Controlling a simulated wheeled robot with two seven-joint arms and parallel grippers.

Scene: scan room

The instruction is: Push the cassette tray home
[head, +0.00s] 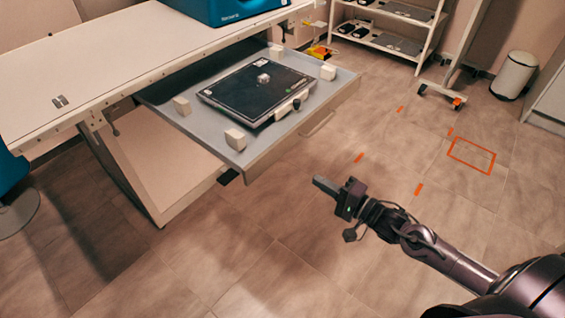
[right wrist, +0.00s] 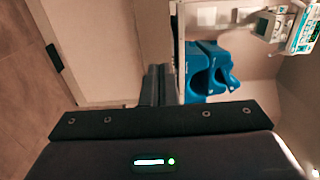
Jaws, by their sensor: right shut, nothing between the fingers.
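The cassette tray (head: 282,140) is a grey drawer pulled out from under the white exam table (head: 110,62) in the head view. A dark flat cassette (head: 250,92) lies on it between several pale blocks. A handle (head: 318,124) shows on the tray's front edge. My right gripper (head: 323,186) is shut and empty, in front of the tray and apart from it. Its shut fingers also show in the right wrist view (right wrist: 158,85). My left gripper is not in the head view.
A blue box (head: 228,8) stands on the table. A shelf rack (head: 400,35) and a white bin (head: 514,75) stand at the back right. Orange marks, including a rectangle (head: 471,155), lie on the floor. The floor in front of the tray is clear.

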